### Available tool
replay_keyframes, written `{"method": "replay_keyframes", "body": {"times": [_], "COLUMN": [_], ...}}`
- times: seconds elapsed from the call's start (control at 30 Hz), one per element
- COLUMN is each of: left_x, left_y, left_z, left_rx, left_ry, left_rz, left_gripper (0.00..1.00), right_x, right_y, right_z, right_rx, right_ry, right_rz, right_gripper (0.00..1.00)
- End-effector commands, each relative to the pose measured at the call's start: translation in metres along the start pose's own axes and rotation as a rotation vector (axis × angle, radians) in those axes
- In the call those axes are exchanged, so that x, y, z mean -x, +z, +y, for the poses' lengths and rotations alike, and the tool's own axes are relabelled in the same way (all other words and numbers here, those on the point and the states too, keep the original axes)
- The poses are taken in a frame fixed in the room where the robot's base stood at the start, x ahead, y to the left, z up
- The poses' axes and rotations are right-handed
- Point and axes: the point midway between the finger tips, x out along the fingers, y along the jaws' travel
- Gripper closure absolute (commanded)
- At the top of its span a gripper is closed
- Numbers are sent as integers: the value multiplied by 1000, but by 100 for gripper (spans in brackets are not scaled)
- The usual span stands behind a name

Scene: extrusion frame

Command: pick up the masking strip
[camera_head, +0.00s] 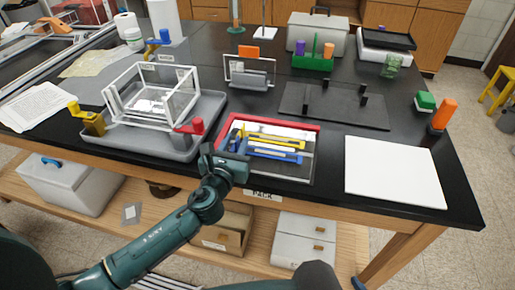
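A red-edged tray (313,150) lies on the black bench in front of me. It holds several long thin pieces: a yellow one (277,145) and a blue one (272,154) lie across it, with white and dark areas beneath. I cannot tell for sure which piece is the masking strip. My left gripper (238,150) is at the tray's left side, over or beside its left edge. Its fingers are small and dark, and I cannot tell how far apart they are or whether anything is between them. My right gripper is not in view.
A clear-walled frame (152,95) stands in a grey tray (205,118) to the left, with yellow, blue and red clamps around it. A white board (394,170) lies to the right. Behind are a dark plate with pegs (333,105), a green caddy (313,58) and a grey toolbox.

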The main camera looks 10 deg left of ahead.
Motion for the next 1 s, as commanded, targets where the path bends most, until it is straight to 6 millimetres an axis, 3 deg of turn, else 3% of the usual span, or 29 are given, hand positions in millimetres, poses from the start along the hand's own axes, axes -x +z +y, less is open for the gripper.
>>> {"method": "replay_keyframes", "body": {"times": [0.23,0.6,1.0], "left_x": [-1,-1,-1], "left_y": [0,0,1], "left_z": [0,0,0], "left_rx": [1,0,0], "left_ry": [0,0,0], "left_rz": [1,1,0], "left_gripper": [70,100,100], "right_x": [0,2,2], "right_y": [0,2,2], "right_z": [0,-3,-4], "right_rx": [-2,-4,-4], "right_ry": [1,-4,-7], "right_rz": [-1,-5,-5], "right_gripper": [64,64,64]}}
